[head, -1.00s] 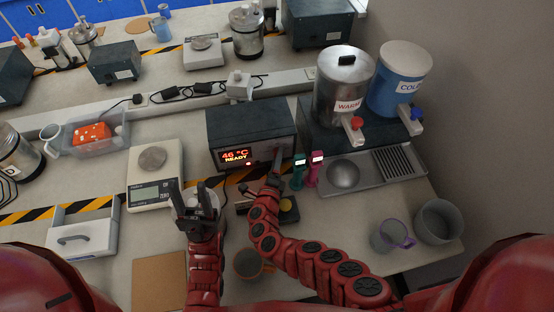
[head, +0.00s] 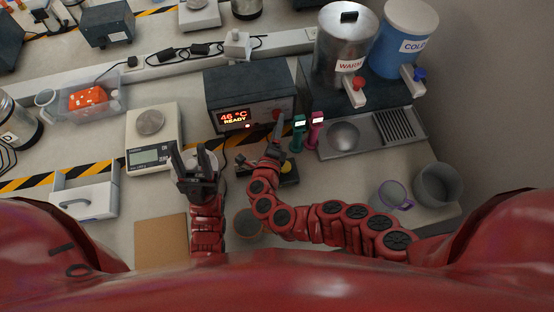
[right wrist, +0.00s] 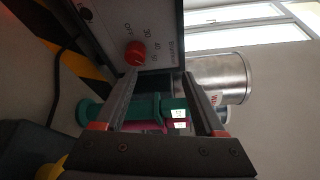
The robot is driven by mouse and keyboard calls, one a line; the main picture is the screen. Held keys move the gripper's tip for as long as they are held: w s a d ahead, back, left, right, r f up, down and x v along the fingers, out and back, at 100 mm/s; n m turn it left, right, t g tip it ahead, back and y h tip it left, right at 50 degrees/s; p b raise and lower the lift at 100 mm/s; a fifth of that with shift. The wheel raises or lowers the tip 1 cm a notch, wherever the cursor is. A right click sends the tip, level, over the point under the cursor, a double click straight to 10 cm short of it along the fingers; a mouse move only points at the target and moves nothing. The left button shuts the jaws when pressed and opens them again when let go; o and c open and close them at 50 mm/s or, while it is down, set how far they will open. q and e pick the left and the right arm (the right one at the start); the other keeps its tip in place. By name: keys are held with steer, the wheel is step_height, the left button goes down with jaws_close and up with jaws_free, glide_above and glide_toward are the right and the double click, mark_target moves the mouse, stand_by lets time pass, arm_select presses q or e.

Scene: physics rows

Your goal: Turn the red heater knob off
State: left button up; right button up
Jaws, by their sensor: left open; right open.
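The heater is a dark box (head: 245,88) with a lit display reading 46 °C READY. Its red knob (right wrist: 136,53) shows on the white front panel in the right wrist view, beside printed marks including OFF and 30. I cannot tell exactly where the knob points. My right gripper (head: 275,143) is just in front of the panel's right part, below the knob in the head view. In the right wrist view its two fingers (right wrist: 160,80) are apart, with the knob beyond the tips near the left finger, seemingly untouched. My left gripper (head: 190,152) is open and empty, pointing up beside the scale.
A scale (head: 153,125) stands left. WARM (head: 340,45) and COLD (head: 403,35) dispensers stand at the right.

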steer(key=d+f+b+v, duration=0.1)
steer(key=d+b+v, duration=0.1)
steer(key=v, duration=0.8)
steer(key=shift+s+a+r, duration=0.2)
steer(key=shift+s+r, duration=0.2)
steer(key=shift+s, duration=0.1)
